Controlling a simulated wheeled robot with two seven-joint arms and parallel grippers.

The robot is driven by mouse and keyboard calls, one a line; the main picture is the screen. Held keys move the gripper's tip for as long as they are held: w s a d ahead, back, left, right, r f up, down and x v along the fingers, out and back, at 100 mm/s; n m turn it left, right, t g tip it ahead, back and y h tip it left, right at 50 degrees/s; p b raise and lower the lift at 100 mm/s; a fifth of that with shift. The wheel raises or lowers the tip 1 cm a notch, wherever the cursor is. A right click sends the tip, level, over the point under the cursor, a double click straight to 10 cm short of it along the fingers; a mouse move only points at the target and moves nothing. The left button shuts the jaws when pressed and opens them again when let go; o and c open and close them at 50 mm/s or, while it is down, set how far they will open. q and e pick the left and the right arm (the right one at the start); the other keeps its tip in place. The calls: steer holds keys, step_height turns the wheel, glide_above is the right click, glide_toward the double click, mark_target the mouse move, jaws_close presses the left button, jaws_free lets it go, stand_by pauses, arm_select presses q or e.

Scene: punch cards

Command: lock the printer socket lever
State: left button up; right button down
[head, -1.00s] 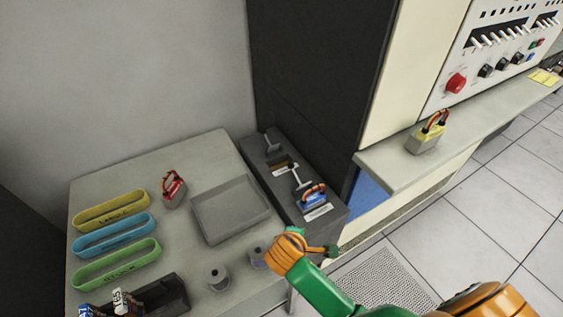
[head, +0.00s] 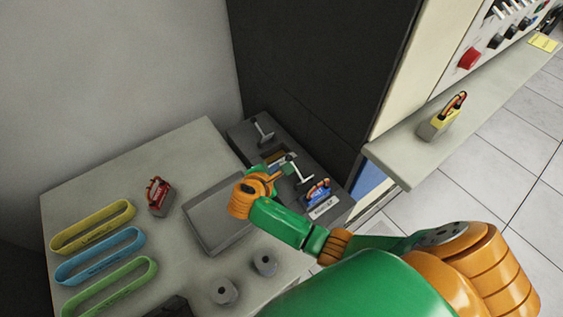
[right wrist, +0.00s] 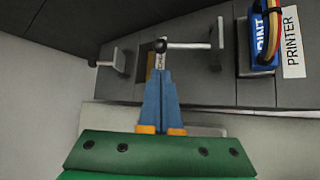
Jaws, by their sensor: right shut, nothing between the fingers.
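The blue plug marked PRINTER (head: 318,193) sits at the right end of the dark socket box (head: 333,181), beside a white PRINTER label (right wrist: 292,42). The pale metal lever (head: 300,172) stands just left of the plug. In the right wrist view its bar (right wrist: 190,45) runs sideways to a black ball knob (right wrist: 160,45). My right gripper (head: 282,172) is shut and empty. Its blue fingers (right wrist: 160,72) point at the knob, with the tips just below it in the picture. I cannot tell whether they touch. My left gripper is not in view.
A second lever (head: 262,132) stands at the box's far left end. A yellow plug (head: 441,118) stands on the shelf at right.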

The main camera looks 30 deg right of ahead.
steer(key=b+x, duration=0.1)
steer(key=x, duration=0.6)
steer(key=shift+b, duration=0.3)
steer(key=shift+w+d+f, duration=0.1)
steer(key=shift+w, duration=0.05)
